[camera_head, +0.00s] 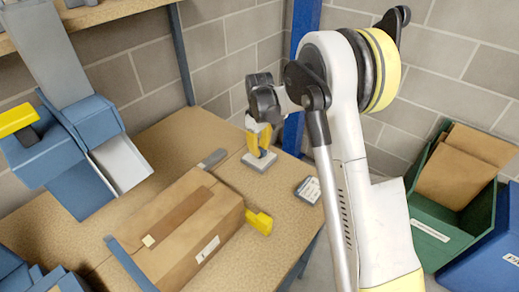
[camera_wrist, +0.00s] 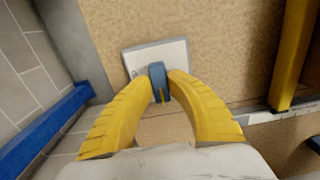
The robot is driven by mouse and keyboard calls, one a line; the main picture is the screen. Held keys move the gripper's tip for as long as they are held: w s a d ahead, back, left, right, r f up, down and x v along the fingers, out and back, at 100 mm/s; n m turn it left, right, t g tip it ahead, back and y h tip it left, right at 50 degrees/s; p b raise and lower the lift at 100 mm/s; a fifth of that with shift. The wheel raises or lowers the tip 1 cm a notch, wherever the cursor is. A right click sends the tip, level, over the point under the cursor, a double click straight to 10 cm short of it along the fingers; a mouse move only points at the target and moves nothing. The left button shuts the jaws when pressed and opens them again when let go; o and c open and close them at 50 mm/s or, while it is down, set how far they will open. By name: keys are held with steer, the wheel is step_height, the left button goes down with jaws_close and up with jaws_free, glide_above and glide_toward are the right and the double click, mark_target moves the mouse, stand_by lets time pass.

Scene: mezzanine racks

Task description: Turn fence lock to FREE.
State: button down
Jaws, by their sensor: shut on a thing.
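The fence lock appears to be a small blue knob (camera_wrist: 157,72) on a pale square plate (camera_wrist: 137,57), seen in the wrist view. The plate lies flat on the tan bench top. My gripper (camera_wrist: 160,90) is shut on the knob, with a curved yellow finger on either side. A thin yellow mark shows on the knob's near face. In the head view my gripper (camera_head: 260,145) points down over the grey plate (camera_head: 246,164) near the bench's back corner. The fingers hide the knob there. No FREE marking can be read in either view.
A brown carton (camera_head: 170,220) with a yellow block (camera_head: 260,222) at its right end lies nearby. A small labelled device (camera_head: 308,190) sits at the bench edge. A blue post (camera_head: 300,60) stands behind. Green (camera_head: 440,235) and blue (camera_head: 485,250) bins are at right.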

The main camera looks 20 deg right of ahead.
mark_target(260, 149)
stand_by(0.3)
steer(key=c, duration=1.3)
jaws_free()
steer(key=shift+r, duration=0.1)
step_height(260, 149, up, 12)
